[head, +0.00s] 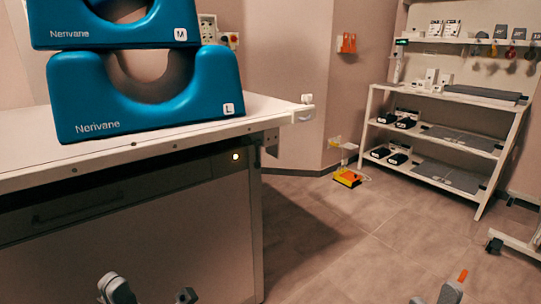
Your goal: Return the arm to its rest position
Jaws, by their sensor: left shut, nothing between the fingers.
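My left gripper (187,296) shows only as a small dark tip at the bottom edge, left of centre. It is shut and empty, low in front of the cabinet under the white table. A grey part of my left arm shows to its left. Of my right gripper (417,300) only a small grey bit shows at the bottom edge, and its fingers cannot be made out. A grey part of my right arm with an orange tip stands beside it. Most of both arms is below the frame.
The white table (270,108) bears two stacked blue Nerivane head supports, M (110,30) above L (90,112). A white shelf rack (455,96) stands back right. An orange-yellow device (347,178) lies on the floor. A wheeled stand's foot (496,244) is at right. The middle floor is clear.

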